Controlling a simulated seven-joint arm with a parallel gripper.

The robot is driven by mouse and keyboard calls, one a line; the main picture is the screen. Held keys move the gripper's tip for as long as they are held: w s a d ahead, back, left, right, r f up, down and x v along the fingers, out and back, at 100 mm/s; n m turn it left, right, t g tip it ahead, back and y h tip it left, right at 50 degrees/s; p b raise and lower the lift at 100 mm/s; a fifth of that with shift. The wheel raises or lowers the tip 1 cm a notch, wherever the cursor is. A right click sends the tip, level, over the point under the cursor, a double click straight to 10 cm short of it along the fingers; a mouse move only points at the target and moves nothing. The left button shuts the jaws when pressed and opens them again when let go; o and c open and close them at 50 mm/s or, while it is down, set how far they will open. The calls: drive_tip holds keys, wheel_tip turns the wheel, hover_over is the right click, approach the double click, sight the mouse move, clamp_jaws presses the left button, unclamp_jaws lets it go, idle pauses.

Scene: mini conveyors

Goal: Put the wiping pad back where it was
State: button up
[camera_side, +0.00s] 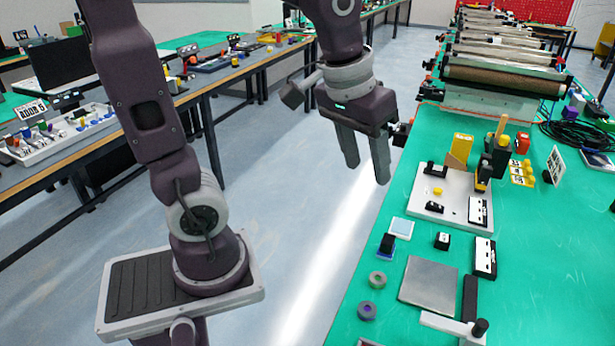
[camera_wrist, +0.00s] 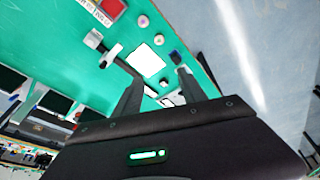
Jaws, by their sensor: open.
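No object is clearly marked as the wiping pad. A small dark blue and black block (camera_side: 387,243) lies near the table's left edge, and it also shows in the wrist view (camera_wrist: 177,57). A pale blue square with a white border (camera_side: 402,227) lies flat just behind it; I cannot tell which of the two is the pad. My gripper (camera_side: 367,172) is open and empty, pointing down, and appears beside the table's left edge in the side view. In the wrist view my gripper (camera_wrist: 158,76) has its fingers wide apart with nothing held between them.
A grey metal plate (camera_side: 429,284) lies in front of the block, with a handled tool (camera_side: 456,325) at its near edge. A light board (camera_side: 452,205) with small parts stands behind. Conveyors (camera_side: 500,82) fill the back.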

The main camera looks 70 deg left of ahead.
drive_tip(key=s+d+r+m+t, duration=0.1)
drive_tip(key=s+d+m+t, duration=0.1)
drive_tip(key=s, duration=0.9)
drive_tip(key=shift+s+d+m, duration=0.2)
drive_tip(key=shift+m, duration=0.5)
